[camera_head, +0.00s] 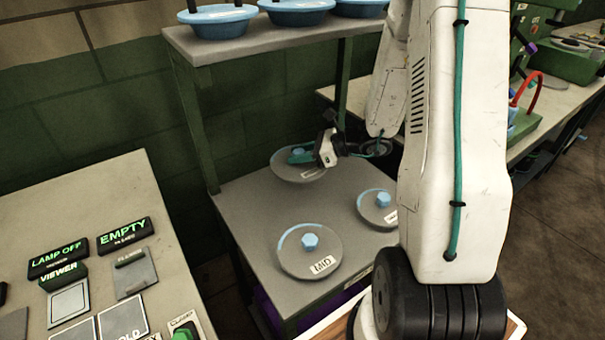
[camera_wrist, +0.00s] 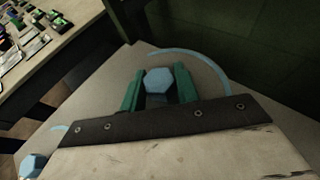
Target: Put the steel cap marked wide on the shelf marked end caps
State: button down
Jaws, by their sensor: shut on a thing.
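My gripper (camera_head: 302,155) is at the back of the grey shelf board (camera_head: 245,215). Its green fingers (camera_wrist: 157,88) are shut on the blue six-sided knob of a round grey cap (camera_head: 283,172). This cap has a light blue arc and a white label too small to read. I cannot tell whether it touches the board. A cap marked MID (camera_head: 308,262) lies at the front. Another cap (camera_head: 376,208) lies at the right, its label partly cut off by my arm. A label (camera_head: 358,277) on the board's front edge is unreadable.
An upper shelf (camera_head: 270,40) with blue basins (camera_head: 218,20) stands above, on green posts (camera_head: 190,120). A control panel (camera_head: 90,210) with switches is at the left. A bench (camera_head: 540,95) with green equipment is at the right. A green brick wall stands close behind.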

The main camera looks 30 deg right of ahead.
aim_at(300, 169)
jog(key=shift+f, duration=2.6)
jog(key=shift+f, duration=0.2)
jog(key=c, duration=1)
grip_release()
jog(key=shift+c, duration=0.2)
jog(key=shift+r, duration=0.15)
